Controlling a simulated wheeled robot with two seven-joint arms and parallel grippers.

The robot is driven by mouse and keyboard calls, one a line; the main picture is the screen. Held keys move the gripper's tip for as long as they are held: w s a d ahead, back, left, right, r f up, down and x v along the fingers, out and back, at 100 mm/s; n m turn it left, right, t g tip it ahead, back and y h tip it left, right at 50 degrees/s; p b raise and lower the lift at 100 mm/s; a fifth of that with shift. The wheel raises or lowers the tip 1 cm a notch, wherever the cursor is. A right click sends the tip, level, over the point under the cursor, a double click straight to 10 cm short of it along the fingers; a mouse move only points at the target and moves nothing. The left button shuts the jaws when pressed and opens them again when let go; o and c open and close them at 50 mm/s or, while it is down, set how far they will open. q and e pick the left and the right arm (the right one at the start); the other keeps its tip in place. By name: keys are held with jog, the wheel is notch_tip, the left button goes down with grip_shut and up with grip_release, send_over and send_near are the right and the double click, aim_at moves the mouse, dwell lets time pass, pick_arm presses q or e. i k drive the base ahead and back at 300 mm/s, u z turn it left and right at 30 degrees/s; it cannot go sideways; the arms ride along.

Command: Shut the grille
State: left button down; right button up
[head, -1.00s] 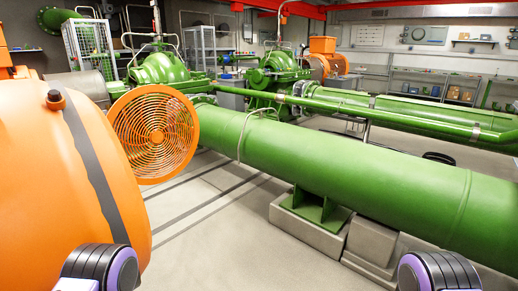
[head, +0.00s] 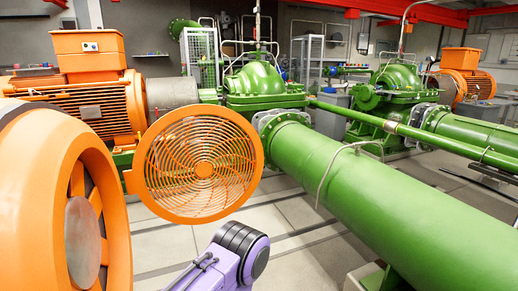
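A gap lies between the grille and the housing. A purple and black arm link of mine shows at the bottom centre, below the grille. Neither gripper is in the frame.
A thick green pipe (head: 400,215) runs from the centre to the lower right. Green pumps (head: 262,85) and an orange motor (head: 90,95) stand behind the grille. Pale floor (head: 290,240) shows between the grille and the pipe.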

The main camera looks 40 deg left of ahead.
aim_at(135, 182)
jog(key=u, duration=0.45)
jog(key=i, duration=1.4)
jog(key=u, duration=0.65)
